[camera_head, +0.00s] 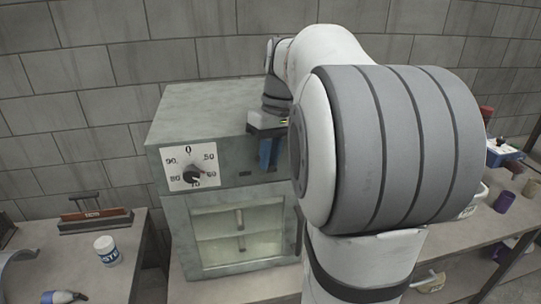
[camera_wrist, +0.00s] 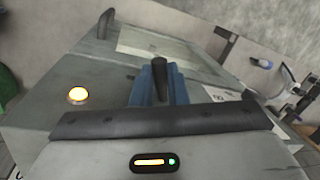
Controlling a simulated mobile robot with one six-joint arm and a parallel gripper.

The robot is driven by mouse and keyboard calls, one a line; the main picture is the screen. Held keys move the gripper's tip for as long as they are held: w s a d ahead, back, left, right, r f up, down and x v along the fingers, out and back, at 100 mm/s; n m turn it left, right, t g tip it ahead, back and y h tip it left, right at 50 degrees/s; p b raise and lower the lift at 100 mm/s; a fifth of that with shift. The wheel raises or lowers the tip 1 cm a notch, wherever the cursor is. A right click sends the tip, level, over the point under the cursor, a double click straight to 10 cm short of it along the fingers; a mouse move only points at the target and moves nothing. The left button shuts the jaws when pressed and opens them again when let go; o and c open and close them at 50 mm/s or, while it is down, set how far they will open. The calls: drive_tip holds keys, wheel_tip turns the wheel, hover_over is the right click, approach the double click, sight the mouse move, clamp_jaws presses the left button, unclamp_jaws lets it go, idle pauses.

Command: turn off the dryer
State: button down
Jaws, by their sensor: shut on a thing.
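The dryer (camera_head: 205,109) is a grey-green metal box in the middle of the head view. Its front has a white dial plate with a black temperature knob (camera_head: 192,174) and a glass door (camera_head: 237,238) below, which looks closed. My gripper (camera_head: 269,154) is at the upper right of the front panel, partly hidden behind my arm. In the wrist view, the blue fingers of my gripper (camera_wrist: 159,80) are shut on a small black switch knob (camera_wrist: 160,66) on the panel. An orange indicator light (camera_wrist: 78,95) glows on the panel beside it.
A left table (camera_head: 90,255) holds a white-and-blue jar (camera_head: 107,250), a rack and a small tool. A right bench carries a purple cup (camera_head: 504,201) and a blue tray (camera_head: 503,151). A block wall stands close behind the dryer. My arm fills the right-centre.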

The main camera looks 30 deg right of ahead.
drive_tip(key=shift+w+a+m+t+b, duration=0.2)
drive_tip(key=shift+a+m, duration=0.35)
drive_tip(key=shift+m, duration=1.05)
drive_tip(key=shift+a+m+t+b, duration=0.1)
drive_tip(key=shift+a+m+t, duration=0.35)
drive_tip(key=shift+m, duration=1.15)
drive_tip(key=shift+w+a+m+t+b, duration=0.15)
drive_tip(key=shift+a+m, duration=0.55)
drive_tip(key=shift+m, duration=0.9)
drive_tip(key=shift+h, duration=0.3)
drive_tip(key=c, duration=1.4)
unclamp_jaws()
drive_tip(key=shift+c, duration=0.2)
wheel_tip(320, 180, up, 8)
drive_tip(key=s+d, duration=0.1)
drive_tip(key=shift+b, duration=0.3)
drive_tip(key=shift+f, duration=0.2)
